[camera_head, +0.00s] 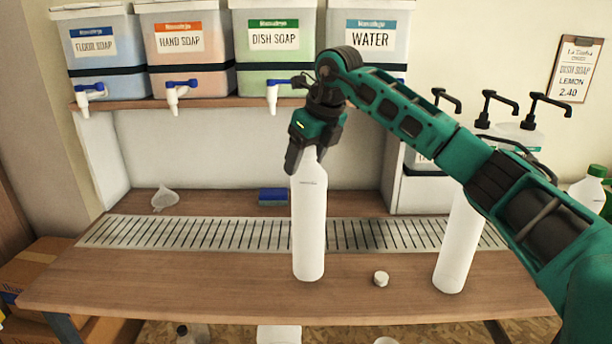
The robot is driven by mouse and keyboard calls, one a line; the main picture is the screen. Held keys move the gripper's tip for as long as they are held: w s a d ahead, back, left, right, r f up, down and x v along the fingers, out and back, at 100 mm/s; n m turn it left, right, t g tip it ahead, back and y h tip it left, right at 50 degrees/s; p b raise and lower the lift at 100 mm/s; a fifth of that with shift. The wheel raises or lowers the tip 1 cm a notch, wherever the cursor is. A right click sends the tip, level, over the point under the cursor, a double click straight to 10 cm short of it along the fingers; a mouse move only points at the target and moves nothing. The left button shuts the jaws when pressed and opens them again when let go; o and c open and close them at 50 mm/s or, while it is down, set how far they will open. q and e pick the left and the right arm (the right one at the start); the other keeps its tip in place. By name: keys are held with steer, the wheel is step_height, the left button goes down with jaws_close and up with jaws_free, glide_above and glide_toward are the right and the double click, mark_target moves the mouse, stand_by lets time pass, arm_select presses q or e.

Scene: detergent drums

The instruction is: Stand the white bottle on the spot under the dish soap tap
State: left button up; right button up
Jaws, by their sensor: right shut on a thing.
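A tall white bottle (309,225) is upright in my right gripper (303,157), which is shut on its neck. The bottle's base shows over the wooden counter in front of the slotted drain strip; I cannot tell if it touches the counter. The dish soap drum (275,48) is green, with a white tap (273,95) with a blue handle, left of my gripper and higher. The spot under that tap is not clearly marked in view. A second white bottle (457,245) stands at the right, partly behind my right arm. My left gripper is not in view.
Drums for floor soap (97,45), hand soap (183,42) and water (366,40) share the shelf. A blue sponge (273,196) and a clear funnel-like item (165,199) lie behind the drain strip (180,233). A small white cap (381,278) lies on the counter. The counter's left side is clear.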

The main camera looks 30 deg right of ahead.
mark_target(306, 174)
steer(key=shift+f, duration=1.8)
steer(key=shift+f, duration=0.15)
steer(key=o, duration=1.3)
steer(key=shift+o, duration=0.2)
steer(key=v, duration=1.2)
steer(key=shift+p, duration=0.4)
